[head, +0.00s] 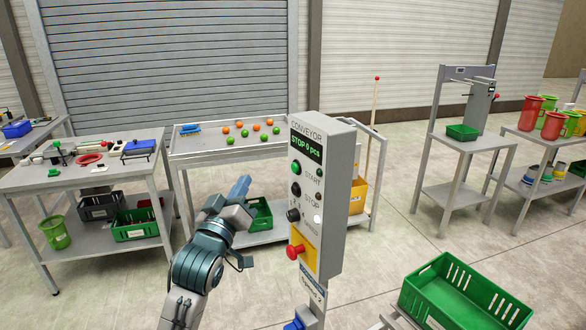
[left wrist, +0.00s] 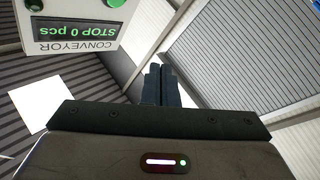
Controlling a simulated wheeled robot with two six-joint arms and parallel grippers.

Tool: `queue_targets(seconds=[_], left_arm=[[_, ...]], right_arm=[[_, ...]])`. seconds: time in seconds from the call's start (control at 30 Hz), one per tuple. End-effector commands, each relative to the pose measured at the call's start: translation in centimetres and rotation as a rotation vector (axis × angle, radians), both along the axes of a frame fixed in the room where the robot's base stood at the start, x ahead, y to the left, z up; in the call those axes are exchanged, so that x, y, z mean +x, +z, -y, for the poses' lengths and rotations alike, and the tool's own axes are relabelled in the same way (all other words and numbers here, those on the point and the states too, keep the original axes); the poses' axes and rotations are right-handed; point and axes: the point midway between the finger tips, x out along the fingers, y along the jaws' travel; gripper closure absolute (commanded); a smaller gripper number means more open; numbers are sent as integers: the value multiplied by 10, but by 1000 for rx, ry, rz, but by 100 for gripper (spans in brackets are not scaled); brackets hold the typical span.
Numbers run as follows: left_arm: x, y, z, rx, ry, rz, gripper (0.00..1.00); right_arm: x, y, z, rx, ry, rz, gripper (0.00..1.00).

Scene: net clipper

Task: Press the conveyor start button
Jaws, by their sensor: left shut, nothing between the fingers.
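The grey conveyor control box (head: 334,210) stands on a post, and its display (head: 306,147) reads "STOP 0 pcs". The green start button (head: 296,168) is on its front below the display, beside the word START. In the left wrist view the box is upside down at upper left, with the green start button (left wrist: 115,3) cut by the top edge. My left gripper (head: 241,186) is shut and empty, left of the box and apart from the button. Its fingers also show in the left wrist view (left wrist: 161,84). My right gripper is not seen.
A black stop button (head: 296,189), a black knob (head: 293,215) and a red mushroom button (head: 295,251) sit below the start button. A green crate (head: 465,300) is at lower right.

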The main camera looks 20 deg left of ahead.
Motion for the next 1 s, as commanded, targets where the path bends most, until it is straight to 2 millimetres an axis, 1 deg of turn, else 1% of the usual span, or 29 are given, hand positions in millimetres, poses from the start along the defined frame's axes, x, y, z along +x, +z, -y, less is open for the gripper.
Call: queue_targets(seconds=[0.17,0.57,0.7,0.83,1.0], left_arm=[[6,-1,5,-5,0,0,100],[45,-1,43,-5,-3,0,100],[56,0,52,-4,-1,0,100],[62,0,58,-2,-1,-1,100],[65,0,60,0,0,-1,100]], right_arm=[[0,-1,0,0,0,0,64],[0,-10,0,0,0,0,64],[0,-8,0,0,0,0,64],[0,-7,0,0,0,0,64],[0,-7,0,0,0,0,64]])
